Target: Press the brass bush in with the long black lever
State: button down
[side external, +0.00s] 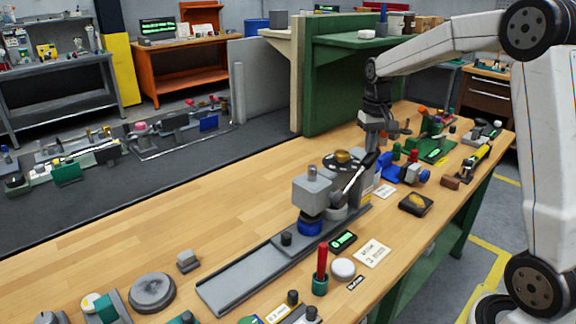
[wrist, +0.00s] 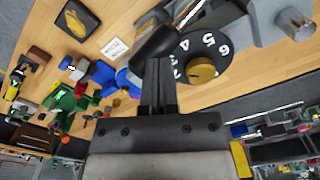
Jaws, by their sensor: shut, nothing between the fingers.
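The long black lever (side external: 353,180) slants up to the right from the grey press fixture in the side view. Its black grip (wrist: 157,40) and metal rod show in the wrist view. A brass round piece (side external: 343,156) sits on top of a dark dial at the fixture; it also shows in the wrist view (wrist: 201,70) beside printed numbers. Whether it is the bush or a knob I cannot tell. My gripper (side external: 372,148) is shut and empty, its fingertips (wrist: 157,65) close by the lever's grip. Whether they touch it is unclear.
A grey block (side external: 312,187) above a blue ring (side external: 310,226) stands left of the lever, over a long grey rail (side external: 240,280). Blue parts (side external: 392,170) and a dark tray (side external: 415,205) lie to the right.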

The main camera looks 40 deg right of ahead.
aim_at(373, 156)
jog(key=shift+d+f, duration=0.3)
jog(key=shift+f, duration=0.4)
jog(key=shift+d+f, duration=0.35)
jog(key=shift+f, duration=0.35)
jog(key=shift+d+f, duration=0.3)
jog(key=shift+f, duration=0.4)
dwell(1.6)
jog(key=shift+s+d+f, duration=0.1)
jog(key=shift+d+f, duration=0.05)
jog(key=shift+f, duration=0.65)
jog(key=shift+d+f, duration=0.15)
jog(key=shift+f, duration=0.65)
dwell(1.9)
